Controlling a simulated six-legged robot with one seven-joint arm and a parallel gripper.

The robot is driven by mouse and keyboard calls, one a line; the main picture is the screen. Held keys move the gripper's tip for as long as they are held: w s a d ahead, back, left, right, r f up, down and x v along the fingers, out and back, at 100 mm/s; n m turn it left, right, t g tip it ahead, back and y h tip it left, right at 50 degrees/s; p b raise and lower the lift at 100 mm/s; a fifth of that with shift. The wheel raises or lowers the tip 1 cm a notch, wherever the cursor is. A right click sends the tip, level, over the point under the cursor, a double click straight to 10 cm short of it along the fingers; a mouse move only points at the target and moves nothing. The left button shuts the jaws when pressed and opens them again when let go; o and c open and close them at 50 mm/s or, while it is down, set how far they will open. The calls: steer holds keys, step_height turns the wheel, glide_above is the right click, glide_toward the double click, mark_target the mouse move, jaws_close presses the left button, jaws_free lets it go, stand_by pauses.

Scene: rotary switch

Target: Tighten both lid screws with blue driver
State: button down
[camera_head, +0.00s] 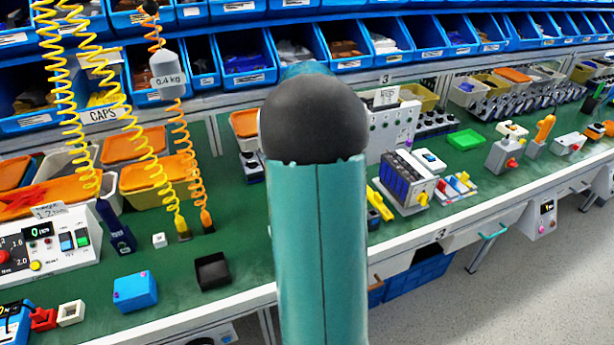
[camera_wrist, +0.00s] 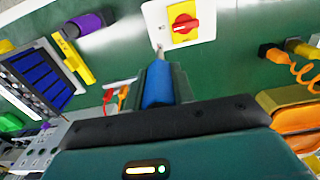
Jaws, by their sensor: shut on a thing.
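In the wrist view my gripper (camera_wrist: 160,74) is shut on the blue driver (camera_wrist: 157,88), whose thick blue handle sits between the fingers. The driver's thin shaft points away from me, and its tip is at or near the lower left corner of a white lid (camera_wrist: 154,18). I cannot tell whether the tip touches a screw. The lid carries a yellow plate (camera_wrist: 183,12) with a red rotary knob (camera_wrist: 186,24) turned roughly sideways. No screw head is clear at this size. In the head view my arm hides the gripper, driver and lid.
In the head view a blue block (camera_head: 135,290) and a black open box (camera_head: 212,272) stand on the green bench left of my arm. Coiled yellow and orange cords (camera_head: 180,150) hang there. A grey rack (camera_head: 405,182) stands to the right. Blue bins (camera_head: 245,62) line the back.

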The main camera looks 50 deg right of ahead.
steer(key=shift+r, duration=1.8)
